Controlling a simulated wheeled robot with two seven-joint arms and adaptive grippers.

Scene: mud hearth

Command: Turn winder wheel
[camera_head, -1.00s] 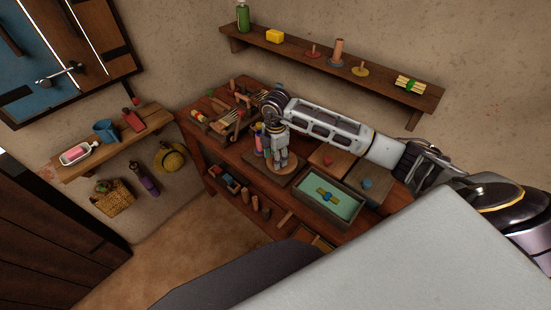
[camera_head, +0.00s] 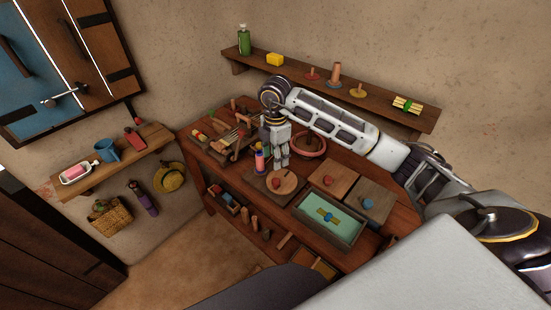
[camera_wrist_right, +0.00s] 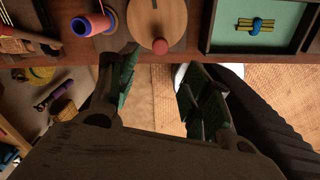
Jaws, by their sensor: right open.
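The winder wheel, a round light-wood disc (camera_head: 291,184), lies on a dark wooden base on the workbench; it also shows at the top of the right wrist view (camera_wrist_right: 157,17). Its small red knob (camera_head: 276,183) is at the disc's near side and shows in the wrist view too (camera_wrist_right: 160,46). A pink and purple spool (camera_head: 260,162) stands left of the wheel (camera_wrist_right: 92,24). My right gripper (camera_head: 280,164) hangs just behind the wheel in the head view. My left gripper is out of view.
Right of the wheel are a green-lined tray (camera_head: 327,217) and wooden boxes with small knobs. A red ring (camera_head: 310,145) lies behind my gripper. Tools and a rack crowd the bench's left end. A wall shelf (camera_head: 380,100) runs above the bench.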

